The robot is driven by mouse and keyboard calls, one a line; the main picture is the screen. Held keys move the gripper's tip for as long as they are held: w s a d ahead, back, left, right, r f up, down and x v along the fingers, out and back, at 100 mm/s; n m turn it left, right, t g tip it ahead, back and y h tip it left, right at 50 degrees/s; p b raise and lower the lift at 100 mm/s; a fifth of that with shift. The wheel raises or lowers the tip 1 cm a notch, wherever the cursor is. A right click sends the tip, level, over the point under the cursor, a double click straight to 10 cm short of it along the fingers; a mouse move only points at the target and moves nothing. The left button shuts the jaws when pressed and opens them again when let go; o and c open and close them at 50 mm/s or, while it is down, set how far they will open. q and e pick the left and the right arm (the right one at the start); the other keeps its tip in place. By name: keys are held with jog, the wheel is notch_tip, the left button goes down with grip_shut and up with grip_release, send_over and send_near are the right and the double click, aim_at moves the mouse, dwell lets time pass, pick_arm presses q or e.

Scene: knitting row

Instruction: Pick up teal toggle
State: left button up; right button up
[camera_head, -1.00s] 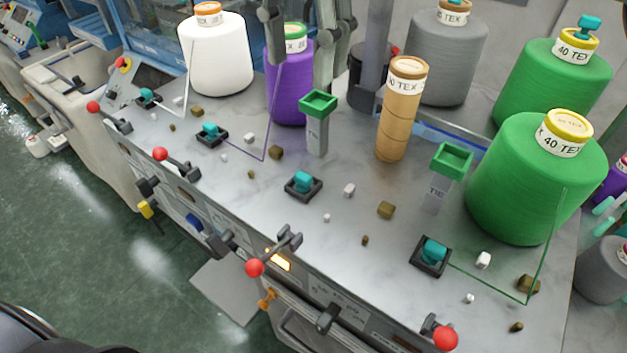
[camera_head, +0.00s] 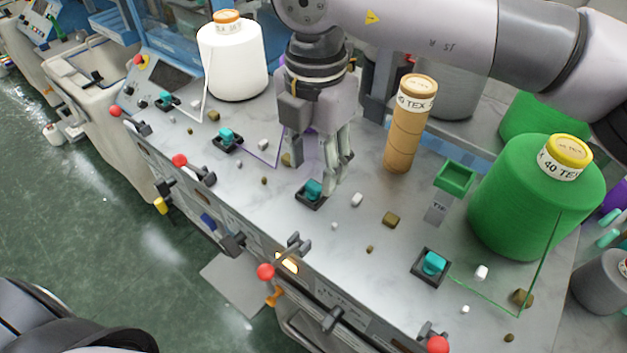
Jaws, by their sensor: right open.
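Several teal toggles stand in square dark bases along the grey worktop. One teal toggle (camera_head: 313,189) is near the middle, directly beneath my right gripper (camera_head: 322,170). Others are the far left toggle (camera_head: 165,98), the left toggle (camera_head: 226,136) and the front right toggle (camera_head: 433,262). My right gripper points down, open and empty, with its fingertips close to the middle toggle; whether they touch it I cannot tell. My right arm comes in from the upper right and hides part of the back. My left gripper is out of view.
A white yarn cone (camera_head: 232,65), a tan cardboard tube (camera_head: 408,125) and a green cone (camera_head: 535,200) stand behind the toggles. A green-topped TIE holder (camera_head: 454,177) is right of the gripper. Small brown and white bits lie around. Red-knobbed levers (camera_head: 265,271) line the front edge.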

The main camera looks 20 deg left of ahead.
aim_at(312, 186)
jog(key=f, duration=0.1)
jog(key=f+p, duration=0.2)
jog(key=shift+s+a+f, duration=0.1)
jog(key=shift+s+a, duration=0.05)
jog(key=shift+a, duration=0.1)
jog(key=shift+f, duration=0.4)
jog(key=c, duration=0.8)
